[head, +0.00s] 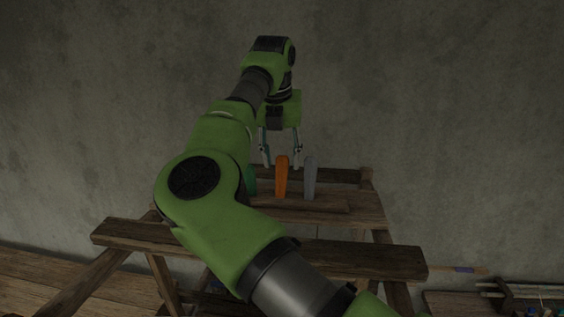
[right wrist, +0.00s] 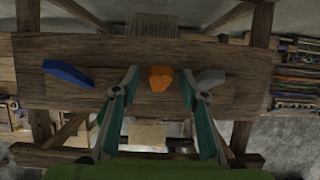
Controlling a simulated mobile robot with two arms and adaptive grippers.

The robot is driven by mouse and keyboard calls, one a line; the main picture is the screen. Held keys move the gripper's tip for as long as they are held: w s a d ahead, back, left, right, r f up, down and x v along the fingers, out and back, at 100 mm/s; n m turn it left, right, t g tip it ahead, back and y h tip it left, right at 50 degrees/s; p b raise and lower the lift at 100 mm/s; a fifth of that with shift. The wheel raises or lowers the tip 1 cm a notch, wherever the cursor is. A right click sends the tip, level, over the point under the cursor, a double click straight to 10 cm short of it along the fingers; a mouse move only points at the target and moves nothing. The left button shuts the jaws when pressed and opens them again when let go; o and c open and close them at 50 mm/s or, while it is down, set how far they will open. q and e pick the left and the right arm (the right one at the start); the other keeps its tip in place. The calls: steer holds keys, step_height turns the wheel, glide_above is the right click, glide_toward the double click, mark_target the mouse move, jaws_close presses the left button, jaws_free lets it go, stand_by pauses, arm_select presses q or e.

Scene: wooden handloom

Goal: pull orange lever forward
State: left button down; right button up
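The orange lever (head: 282,178) stands upright on the wooden loom (head: 330,212), beside a grey lever (head: 310,178) on its right. My right gripper (head: 281,166) is open, pointing down, with its fingertips close behind the orange lever's upper part. In the right wrist view the orange lever (right wrist: 160,79) shows in the gap between the two spread fingertips (right wrist: 160,78); I see no contact. The grey lever (right wrist: 210,77) is just beside the right finger. My left gripper is not in view.
A green piece (head: 250,181) left of the orange lever is partly hidden by my right arm. A blue lever (right wrist: 68,73) lies further left in the right wrist view. A front beam (head: 390,262) crosses the loom. A bare wall (head: 450,120) stands behind.

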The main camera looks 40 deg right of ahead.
mark_target(281, 178)
steer(key=shift+p+x, duration=0.3)
steer(key=shift+x, duration=0.7)
steer(key=shift+f, duration=0.3)
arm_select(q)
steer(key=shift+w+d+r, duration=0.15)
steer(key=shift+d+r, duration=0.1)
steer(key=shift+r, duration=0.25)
arm_select(e)
steer(key=shift+d+f, duration=0.1)
steer(key=shift+c, duration=0.5)
